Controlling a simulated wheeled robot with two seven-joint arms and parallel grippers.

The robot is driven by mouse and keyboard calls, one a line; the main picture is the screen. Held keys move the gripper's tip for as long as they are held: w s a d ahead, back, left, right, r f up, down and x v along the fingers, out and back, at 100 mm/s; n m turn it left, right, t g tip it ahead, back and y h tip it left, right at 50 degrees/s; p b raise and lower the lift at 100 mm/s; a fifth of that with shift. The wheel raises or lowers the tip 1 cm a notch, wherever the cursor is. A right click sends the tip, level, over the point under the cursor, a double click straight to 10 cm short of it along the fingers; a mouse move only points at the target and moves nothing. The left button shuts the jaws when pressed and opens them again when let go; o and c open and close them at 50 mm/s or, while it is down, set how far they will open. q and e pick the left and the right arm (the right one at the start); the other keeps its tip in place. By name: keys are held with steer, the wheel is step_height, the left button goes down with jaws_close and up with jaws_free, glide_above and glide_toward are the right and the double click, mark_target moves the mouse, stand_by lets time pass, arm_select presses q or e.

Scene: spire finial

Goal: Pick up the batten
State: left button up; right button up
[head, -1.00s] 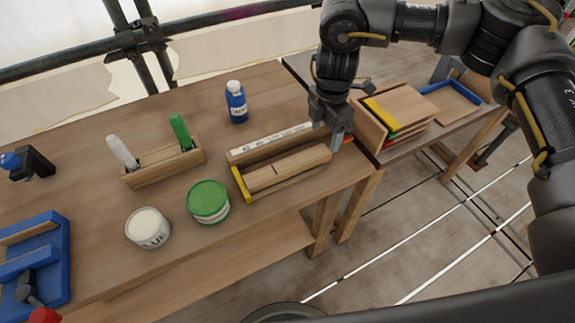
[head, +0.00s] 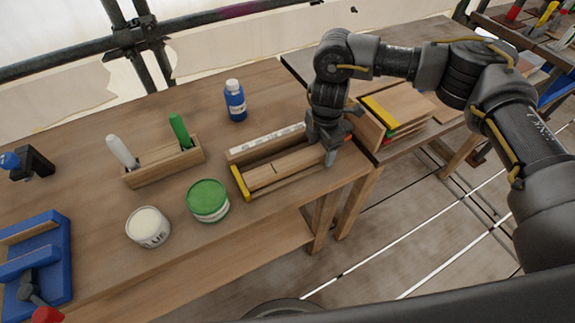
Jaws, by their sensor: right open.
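A pale wooden batten (head: 278,172) lies lengthwise in a shallow wooden tray (head: 262,194) on the workbench. The tray has a yellow block at its left end and a white marked strip along its back. My right gripper (head: 324,152) is open and points down at the batten's right end, with one finger on the near side. The far finger is partly hidden, and I cannot tell whether either finger touches the wood. My left gripper is out of view.
A green-lidded tin (head: 208,200), a white-topped tin (head: 148,227) and a blue bottle (head: 235,101) stand around the tray. A wooden holder (head: 165,165) has green and white sticks. Stacked boards (head: 400,112) are to the right. A blue fixture (head: 42,265) is at far left.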

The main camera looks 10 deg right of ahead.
steer(key=c, duration=1.2)
step_height(320, 180, up, 10)
